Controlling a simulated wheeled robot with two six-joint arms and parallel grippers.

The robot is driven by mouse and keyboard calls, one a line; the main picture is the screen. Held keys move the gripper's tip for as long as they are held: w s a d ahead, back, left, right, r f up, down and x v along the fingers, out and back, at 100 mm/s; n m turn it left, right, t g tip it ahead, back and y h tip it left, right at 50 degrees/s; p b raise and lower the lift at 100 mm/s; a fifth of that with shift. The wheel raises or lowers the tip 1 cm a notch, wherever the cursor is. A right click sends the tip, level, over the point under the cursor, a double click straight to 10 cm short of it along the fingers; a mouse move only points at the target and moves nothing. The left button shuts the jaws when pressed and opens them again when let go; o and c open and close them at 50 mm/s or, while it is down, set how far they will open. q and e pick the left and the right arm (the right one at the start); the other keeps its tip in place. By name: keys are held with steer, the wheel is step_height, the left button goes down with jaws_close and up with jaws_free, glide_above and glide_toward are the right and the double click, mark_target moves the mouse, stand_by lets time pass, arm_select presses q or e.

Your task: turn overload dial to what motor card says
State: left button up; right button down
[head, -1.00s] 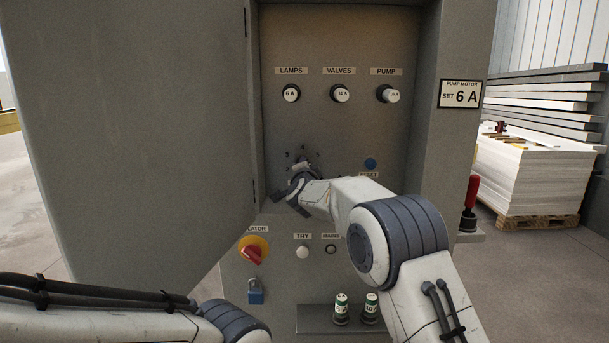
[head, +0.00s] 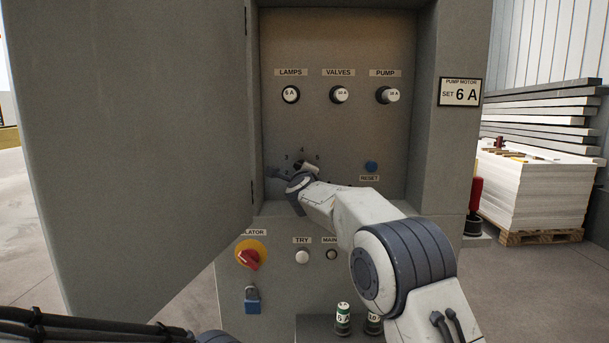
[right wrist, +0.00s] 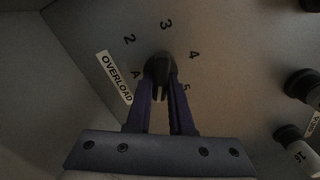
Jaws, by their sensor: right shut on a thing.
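The motor card (head: 460,92) on the right of the cabinet reads "PUMP MOTOR SET 6 A". The overload dial (right wrist: 158,66) is a dark knob, with 2, 3, 4 and 5 printed around it and an "OVERLOAD" label (right wrist: 115,78) beside it. My right gripper (right wrist: 160,85) is shut on the dial's knob, with a finger on each side. In the head view the wrist (head: 300,186) largely covers the dial, leaving 3, 4 and 5 visible above. I cannot tell which number the dial points at. My left gripper is out of view; only its arm shows at lower left.
The open cabinet door (head: 130,130) stands on the left. Fuses (head: 338,95) line the upper panel. A blue reset button (head: 371,167) is right of the dial. A red-yellow isolator (head: 250,256), padlock (head: 252,302) and green-labelled fuse (head: 343,315) are below.

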steer(key=shift+f+m, duration=0.15)
steer(key=shift+m, duration=0.45)
steer(key=c, duration=0.8)
jaws_free()
steer(key=s+b, duration=0.4)
steer(key=s, duration=0.6)
steer(key=shift+s, duration=0.25)
